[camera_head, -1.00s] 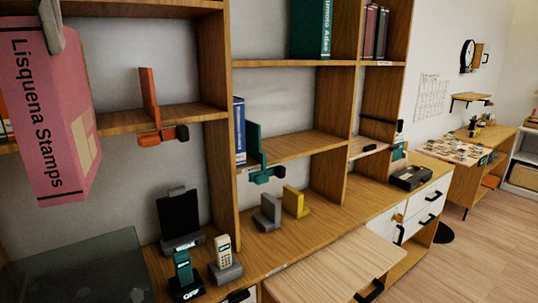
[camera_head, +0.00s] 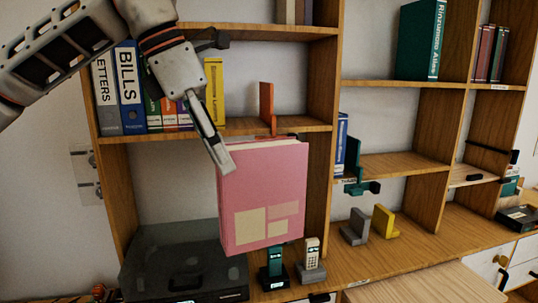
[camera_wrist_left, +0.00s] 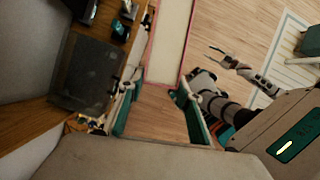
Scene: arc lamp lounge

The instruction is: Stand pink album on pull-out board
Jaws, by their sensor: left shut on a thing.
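The pink album (camera_head: 285,185) hangs upright in the air in front of the shelf unit, its cover with pale label panels facing the head camera. My left gripper (camera_head: 222,160) is shut on its upper left edge. In the left wrist view, the album's pale page block and pink cover edges (camera_wrist_left: 188,40) lie beyond the fingers (camera_wrist_left: 158,112). The pull-out board (camera_head: 430,286) is the light wooden surface at the lower right, with a clear visible top, apart from the album. My right gripper (camera_wrist_left: 228,58) shows small in the left wrist view; its jaw state is unclear.
Grey (camera_head: 354,228) and yellow (camera_head: 385,221) bookends stand on the counter. Two phones stand in cradles below the album, beside a dark glass-topped box (camera_head: 180,265). An orange bookend (camera_head: 267,105) is on the shelf behind the album.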

